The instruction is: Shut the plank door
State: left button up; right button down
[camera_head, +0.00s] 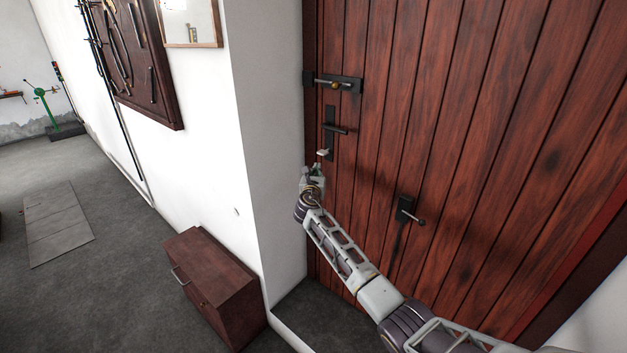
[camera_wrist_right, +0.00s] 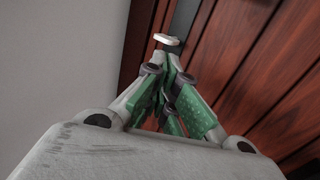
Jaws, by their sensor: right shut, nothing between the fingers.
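The plank door (camera_head: 420,120) is red-brown with upright boards and fills the right half of the head view. Its left edge lies close along the white wall recess; I cannot tell whether a gap is left there. A dark lever handle (camera_head: 335,129) on a long plate sits near that edge, with a bolt (camera_head: 335,84) above it. My right gripper (camera_head: 318,168) is shut and empty just below the handle, close to the door. In the right wrist view its green fingers (camera_wrist_right: 168,75) come together near a small pale tab (camera_wrist_right: 167,39); contact is unclear. My left gripper is out of view.
A second dark fitting with a short bar (camera_head: 408,211) sits lower on the door. A brown cabinet (camera_head: 213,290) stands against the wall left of the recess. A tool board (camera_head: 140,60) hangs farther left. The grey floor at left is mostly free.

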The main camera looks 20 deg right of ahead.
jog(key=shift+a+v, duration=0.25)
jog(key=shift+v, duration=2.5)
jog(key=shift+w, duration=0.2)
